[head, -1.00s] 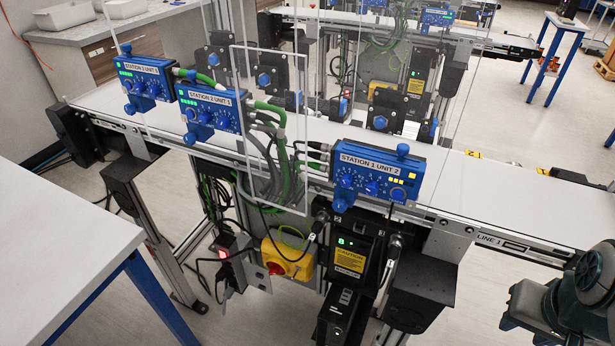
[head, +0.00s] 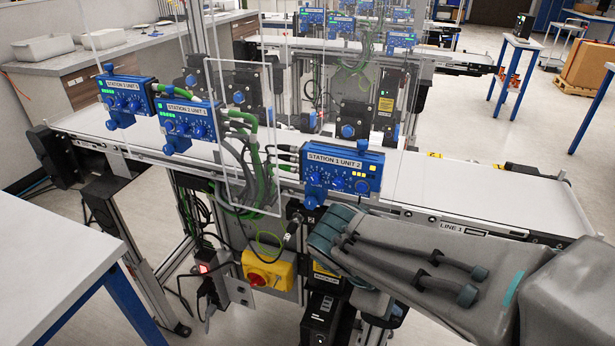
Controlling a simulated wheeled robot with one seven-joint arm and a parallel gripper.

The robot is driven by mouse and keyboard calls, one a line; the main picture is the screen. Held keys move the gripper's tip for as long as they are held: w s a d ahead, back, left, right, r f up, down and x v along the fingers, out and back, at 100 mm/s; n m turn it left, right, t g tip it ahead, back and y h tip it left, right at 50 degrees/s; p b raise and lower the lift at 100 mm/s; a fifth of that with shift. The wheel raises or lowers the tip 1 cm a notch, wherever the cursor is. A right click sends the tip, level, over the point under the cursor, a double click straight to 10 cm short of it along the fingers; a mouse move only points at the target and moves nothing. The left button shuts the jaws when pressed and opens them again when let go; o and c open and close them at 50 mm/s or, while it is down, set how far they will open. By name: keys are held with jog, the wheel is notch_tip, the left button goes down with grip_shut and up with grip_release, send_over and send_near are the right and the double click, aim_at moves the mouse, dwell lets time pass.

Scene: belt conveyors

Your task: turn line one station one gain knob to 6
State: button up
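Three blue control boxes are mounted along the near belt conveyor (head: 480,190), whose side is marked LINE 1. The right box (head: 340,170) reads STATION 1 UNIT 2 and has a row of blue knobs (head: 338,183) and lit orange lights. The middle box (head: 188,124) seems to read STATION 2 UNIT 1. The left box (head: 125,97) has a label too small to read surely. Knob names and settings are too small to read. My arm reaches in from the right, its front end (head: 332,228) just below and in front of the right box. No fingers can be made out there.
A clear panel (head: 240,130) stands between the middle and right boxes. Cables run behind it. A yellow box with a red switch (head: 262,275) hangs below the belt. A white table (head: 50,235) fills the lower left. A second conveyor line stands behind.

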jog(key=w+a+r+n+t+h+b, duration=0.1)
jog(key=w+a+r+n+t+h, duration=0.2)
jog(key=n, duration=0.4)
jog(key=n+t+y+b, duration=0.2)
jog(key=n+t+y, duration=0.1)
jog(key=n+t, duration=0.95)
send_near(314, 182)
jog(key=shift+n+g, duration=0.45)
jog(key=x, duration=0.5)
jog(key=r+p+x, duration=0.1)
jog(key=x, duration=0.2)
jog(key=shift+w, duration=0.15)
jog(key=shift+a, duration=0.1)
grip_shut()
